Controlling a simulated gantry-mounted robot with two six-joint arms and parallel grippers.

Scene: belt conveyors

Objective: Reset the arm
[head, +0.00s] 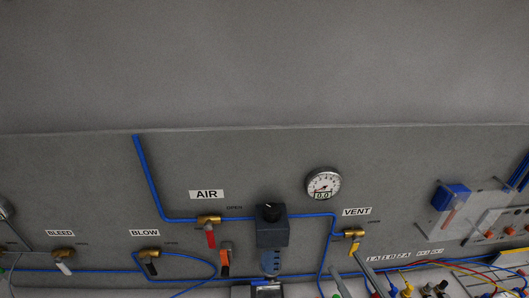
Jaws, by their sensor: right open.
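Two thin grey bars rise from the bottom edge, right of centre, in the head view. They look like the fingers of my right gripper (343,261), apart and with nothing seen between them. Their tips are just below the brass VENT valve (353,236), and I cannot tell whether they touch it. The rest of the right arm is cut off by the bottom edge. My left gripper is not in view.
A grey panel carries blue tubing, a round gauge (323,184), a dark regulator (271,227), the AIR valve's red handle (210,238) and BLOW (149,256) and BLEED (63,257) valves. Coloured wires crowd the lower right. The upper panel is bare.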

